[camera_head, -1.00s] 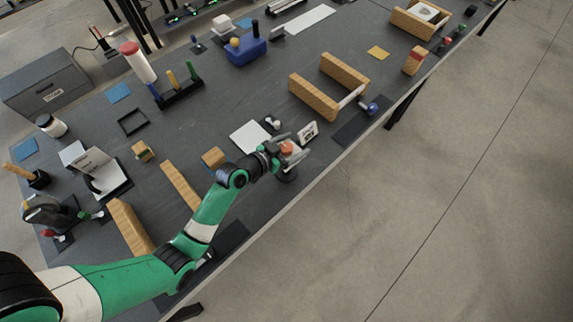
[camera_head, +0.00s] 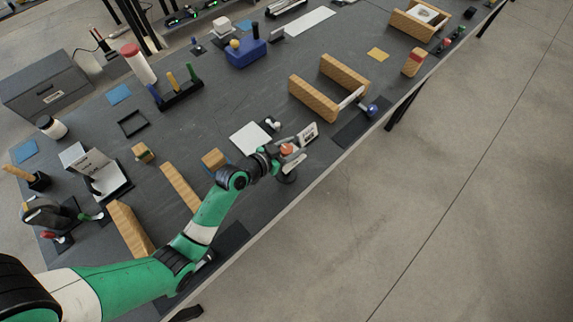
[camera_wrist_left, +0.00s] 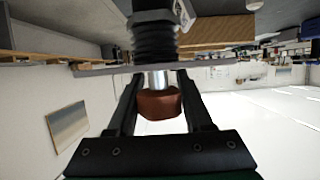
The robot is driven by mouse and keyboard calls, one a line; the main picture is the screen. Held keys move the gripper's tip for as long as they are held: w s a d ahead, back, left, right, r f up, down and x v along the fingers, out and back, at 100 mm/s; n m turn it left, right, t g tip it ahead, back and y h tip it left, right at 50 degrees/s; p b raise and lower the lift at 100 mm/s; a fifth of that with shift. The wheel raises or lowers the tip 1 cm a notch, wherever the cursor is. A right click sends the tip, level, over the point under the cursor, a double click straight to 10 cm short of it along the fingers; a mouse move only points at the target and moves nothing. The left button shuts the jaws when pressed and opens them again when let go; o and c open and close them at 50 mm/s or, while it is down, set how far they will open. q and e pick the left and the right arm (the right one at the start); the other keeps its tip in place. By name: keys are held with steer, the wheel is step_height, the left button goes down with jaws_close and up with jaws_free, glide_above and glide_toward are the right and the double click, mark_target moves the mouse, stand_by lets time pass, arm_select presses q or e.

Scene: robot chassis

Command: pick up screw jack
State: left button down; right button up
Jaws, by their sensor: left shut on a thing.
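The screw jack has a reddish-orange knob (camera_head: 287,149) on top and a dark round base (camera_head: 287,177) near the front edge of the table. In the left wrist view its red-brown knob (camera_wrist_left: 158,104), shiny metal rod and black ribbed part (camera_wrist_left: 154,40) show between the fingers. My left gripper (camera_head: 290,155) is shut on the jack near its knob and rod; its two dark fingers also show in the left wrist view (camera_wrist_left: 158,82). I cannot tell whether the base is clear of the table. My right gripper is not in view.
A small white card stand (camera_head: 308,134) stands just behind the gripper, close to it. A white plate (camera_head: 250,138) lies to its left, near a wooden block (camera_head: 214,158). Wooden rails (camera_head: 313,98) stand farther back. The table edge drops to open floor at the right.

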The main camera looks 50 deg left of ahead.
arm_select(q)
steer(key=shift+r, duration=0.15)
steer(key=shift+r+p, duration=0.6)
steer(key=shift+r, duration=0.75)
steer(key=s+d+r+p, duration=0.5)
steer(key=s+d+r, duration=0.2)
steer(key=s+r, duration=0.3)
steer(key=shift+s, duration=1.05)
